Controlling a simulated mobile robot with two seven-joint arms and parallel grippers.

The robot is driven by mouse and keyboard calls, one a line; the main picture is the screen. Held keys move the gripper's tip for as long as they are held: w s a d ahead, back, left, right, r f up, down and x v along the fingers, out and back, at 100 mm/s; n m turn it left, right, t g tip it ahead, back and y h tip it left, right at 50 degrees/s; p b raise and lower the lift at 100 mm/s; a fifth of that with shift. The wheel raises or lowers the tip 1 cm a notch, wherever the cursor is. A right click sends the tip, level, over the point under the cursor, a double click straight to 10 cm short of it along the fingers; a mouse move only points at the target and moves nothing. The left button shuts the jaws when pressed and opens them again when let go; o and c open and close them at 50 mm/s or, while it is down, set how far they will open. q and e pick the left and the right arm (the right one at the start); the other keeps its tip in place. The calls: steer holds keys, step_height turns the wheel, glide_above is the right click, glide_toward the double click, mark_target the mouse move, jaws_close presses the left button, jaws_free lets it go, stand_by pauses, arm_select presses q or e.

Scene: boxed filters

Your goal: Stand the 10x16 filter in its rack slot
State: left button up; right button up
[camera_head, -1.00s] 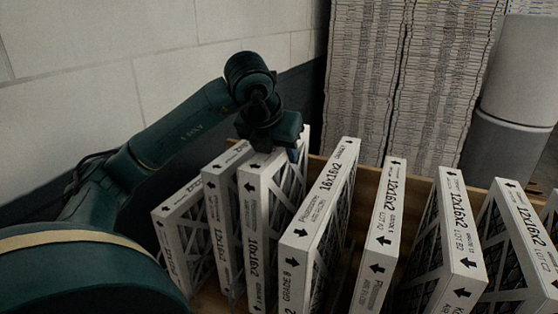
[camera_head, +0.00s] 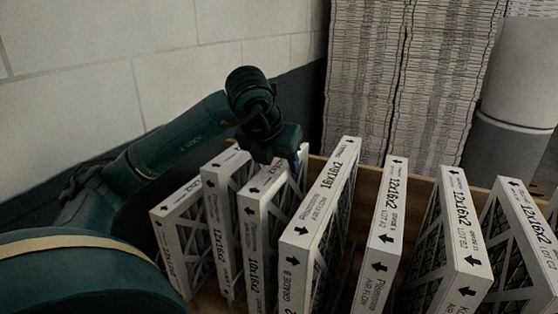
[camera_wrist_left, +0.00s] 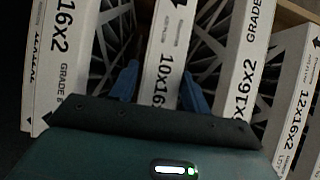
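The 10x16 filter (camera_head: 254,240), a white-framed panel with pleated mesh, stands upright in the row in the head view, with its lower part hidden. My left gripper (camera_head: 290,160) is at its top edge, towards the back. The wooden rack (camera_head: 370,182) shows behind the filters; the slot under this filter is hidden. My right gripper is not in view.
Two white filters (camera_head: 180,235) stand close on the left. A 16x16 filter (camera_head: 318,225) stands close on the right, then several 12x16 filters (camera_head: 382,245) farther right.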

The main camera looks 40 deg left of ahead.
arm_select(q)
steer(key=shift+o, duration=1.4)
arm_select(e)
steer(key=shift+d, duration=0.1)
arm_select(q)
steer(key=shift+r+p, duration=0.3)
steer(key=p+v, duration=0.2)
steer(key=v, duration=1)
steer(key=shift+r, duration=0.35)
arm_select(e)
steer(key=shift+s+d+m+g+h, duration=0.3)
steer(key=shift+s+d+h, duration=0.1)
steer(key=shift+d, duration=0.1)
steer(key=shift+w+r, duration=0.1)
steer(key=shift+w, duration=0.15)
arm_select(q)
steer(key=shift+s+f, duration=0.1)
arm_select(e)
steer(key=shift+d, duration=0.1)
